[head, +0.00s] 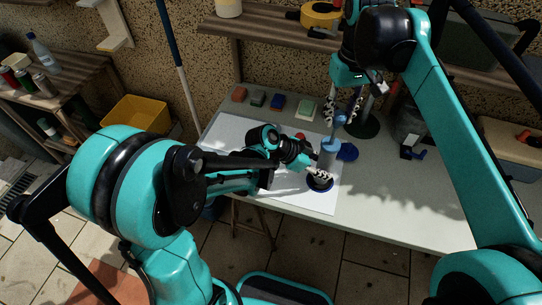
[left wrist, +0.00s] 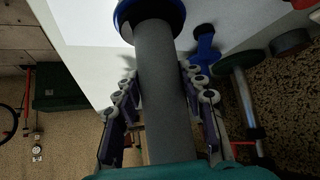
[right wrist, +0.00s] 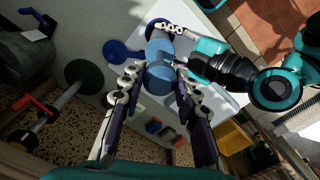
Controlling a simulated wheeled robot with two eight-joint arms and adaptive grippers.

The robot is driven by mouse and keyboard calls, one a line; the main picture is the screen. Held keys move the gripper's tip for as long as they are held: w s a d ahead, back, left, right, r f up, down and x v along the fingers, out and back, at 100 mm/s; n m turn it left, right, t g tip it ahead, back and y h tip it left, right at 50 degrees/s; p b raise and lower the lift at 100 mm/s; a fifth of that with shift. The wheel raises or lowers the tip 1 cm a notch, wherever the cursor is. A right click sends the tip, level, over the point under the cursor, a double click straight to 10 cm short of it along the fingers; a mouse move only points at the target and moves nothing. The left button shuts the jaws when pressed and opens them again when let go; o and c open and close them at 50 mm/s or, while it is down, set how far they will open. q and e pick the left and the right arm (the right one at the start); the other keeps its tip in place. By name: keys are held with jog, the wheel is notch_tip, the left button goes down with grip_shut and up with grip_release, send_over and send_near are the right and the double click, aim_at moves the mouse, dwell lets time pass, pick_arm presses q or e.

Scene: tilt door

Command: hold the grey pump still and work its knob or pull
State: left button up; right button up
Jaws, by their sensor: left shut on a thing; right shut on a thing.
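The grey pump (head: 327,158) stands upright on the pale sheet on the table, its dark blue foot (head: 320,185) at the bottom. In the left wrist view its grey barrel (left wrist: 163,85) runs between the fingers of my left gripper (left wrist: 160,88). My left gripper (head: 318,170) is shut on the barrel from the left, low down. The pump's light blue pull (right wrist: 160,76) is at the top. My right gripper (head: 342,112) comes from above and is shut on this pull. The fingers partly hide the pull in the head view.
A dark blue round piece (head: 347,152) lies right beside the pump. Several small coloured blocks (head: 258,98) line the table's back. A dark round-based stand (head: 363,126) is behind the pump. The table's front right (head: 400,205) is clear. A yellow bin (head: 135,117) is at left.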

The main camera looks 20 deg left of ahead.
aim_at(336, 128)
jog(key=shift+f, duration=3.05)
jog(key=shift+r, duration=4.9)
jog(key=shift+f, duration=0.1)
jog(key=shift+f, duration=4.9)
jog(key=o, duration=1.1)
